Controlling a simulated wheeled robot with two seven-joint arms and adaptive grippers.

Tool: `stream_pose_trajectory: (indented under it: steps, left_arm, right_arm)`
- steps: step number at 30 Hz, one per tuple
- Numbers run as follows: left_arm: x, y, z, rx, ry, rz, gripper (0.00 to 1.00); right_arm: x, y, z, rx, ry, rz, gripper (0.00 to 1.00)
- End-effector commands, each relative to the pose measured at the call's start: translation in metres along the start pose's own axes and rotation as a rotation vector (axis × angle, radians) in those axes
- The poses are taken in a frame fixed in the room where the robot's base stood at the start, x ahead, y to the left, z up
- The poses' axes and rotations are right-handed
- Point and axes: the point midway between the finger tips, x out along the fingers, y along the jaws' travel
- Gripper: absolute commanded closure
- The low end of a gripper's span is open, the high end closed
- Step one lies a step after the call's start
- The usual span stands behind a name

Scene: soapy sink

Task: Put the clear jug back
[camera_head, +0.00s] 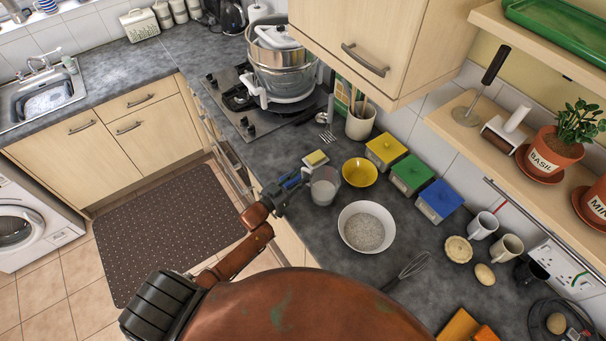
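The clear jug (323,190) stands on the dark worktop near its front edge, with something whitish showing inside it. My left gripper (304,179) reaches in from the lower left, and its fingertips are right at the jug's left side. The fingers are small and partly hidden, so I cannot tell whether they are open or closed on the jug. My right gripper is not in view.
A butter dish (316,159), a yellow bowl (359,171) and a white bowl of grains (366,229) stand close around the jug. Coloured boxes (411,172) line the wall. A wall cupboard (378,43) overhangs the worktop.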

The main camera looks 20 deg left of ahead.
Motion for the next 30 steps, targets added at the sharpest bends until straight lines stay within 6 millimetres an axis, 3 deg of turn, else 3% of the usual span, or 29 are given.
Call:
stream_pose_trajectory:
  steps: [11, 24, 30]
  left_arm:
    - [-0.003, 0.000, -0.002, 0.000, -0.001, -0.001, 0.73]
    - [-0.087, 0.000, 0.000, -0.001, -0.003, -0.001, 0.73]
    - [-0.113, 0.000, -0.001, 0.000, -0.001, -0.001, 0.73]
  right_arm:
    - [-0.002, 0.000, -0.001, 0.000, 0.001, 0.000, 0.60]
    - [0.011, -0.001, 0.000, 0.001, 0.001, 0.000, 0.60]
    - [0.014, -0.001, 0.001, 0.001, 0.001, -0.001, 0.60]
